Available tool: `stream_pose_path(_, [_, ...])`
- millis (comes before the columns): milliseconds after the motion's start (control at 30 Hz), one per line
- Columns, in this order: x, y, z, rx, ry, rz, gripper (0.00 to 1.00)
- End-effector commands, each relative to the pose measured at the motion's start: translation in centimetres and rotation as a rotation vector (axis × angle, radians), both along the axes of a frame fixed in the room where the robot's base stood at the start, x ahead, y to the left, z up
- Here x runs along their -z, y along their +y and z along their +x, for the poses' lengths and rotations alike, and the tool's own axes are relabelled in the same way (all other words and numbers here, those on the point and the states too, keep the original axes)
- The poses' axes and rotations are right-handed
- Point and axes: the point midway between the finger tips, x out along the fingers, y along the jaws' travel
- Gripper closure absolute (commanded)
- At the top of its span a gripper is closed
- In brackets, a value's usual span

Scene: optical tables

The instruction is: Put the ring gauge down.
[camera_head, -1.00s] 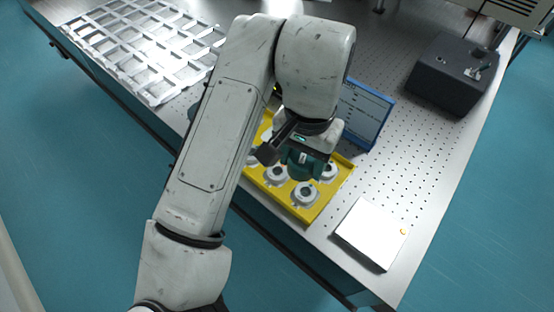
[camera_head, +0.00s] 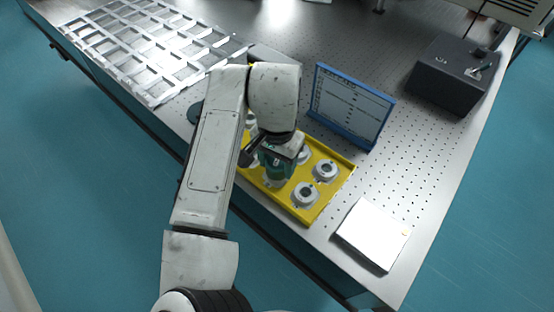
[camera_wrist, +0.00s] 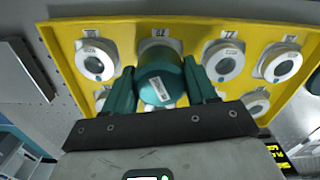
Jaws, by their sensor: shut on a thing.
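My gripper (camera_head: 275,165) is over the yellow tray (camera_head: 334,194) in the head view. In the wrist view its two teal fingers (camera_wrist: 161,92) are shut on a dark teal round piece with a white label, the ring gauge (camera_wrist: 160,76). Its bore does not show. It is in front of a numbered seat in the tray (camera_wrist: 120,30), whose pale rim shows behind it; I cannot tell whether they touch. White round pieces with dark centres (camera_wrist: 96,60) (camera_wrist: 224,60) sit in the seats on both sides.
A blue-framed sign (camera_head: 350,105) stands behind the tray. A white flat box (camera_head: 372,234) lies to the right near the table edge. A silver grid rack (camera_head: 150,45) lies at the left and a dark box (camera_head: 453,73) at the back right. Bare perforated table lies between.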

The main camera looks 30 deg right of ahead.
Motion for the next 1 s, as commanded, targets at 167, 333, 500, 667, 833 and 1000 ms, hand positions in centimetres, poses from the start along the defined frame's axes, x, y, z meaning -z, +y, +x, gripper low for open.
stream_pose_path(167, [0.0, 0.0, 0.0, 0.000, 0.000, -0.001, 0.88])
stream_pose_path(333, [0.2, 0.0, 0.0, 0.000, 0.000, 0.000, 0.38])
stream_pose_path(500, [0.2, 0.0, 0.0, 0.000, 0.000, 0.000, 0.22])
stream_pose_path(667, [0.2, 0.0, 0.0, 0.000, 0.000, 0.000, 0.18])
stream_pose_path(833, [-0.1, 0.0, 0.0, 0.000, -0.001, 0.000, 0.18])
stream_pose_path(1000, [-2.0, 0.0, 0.1, 0.002, -0.003, -0.001, 0.18])
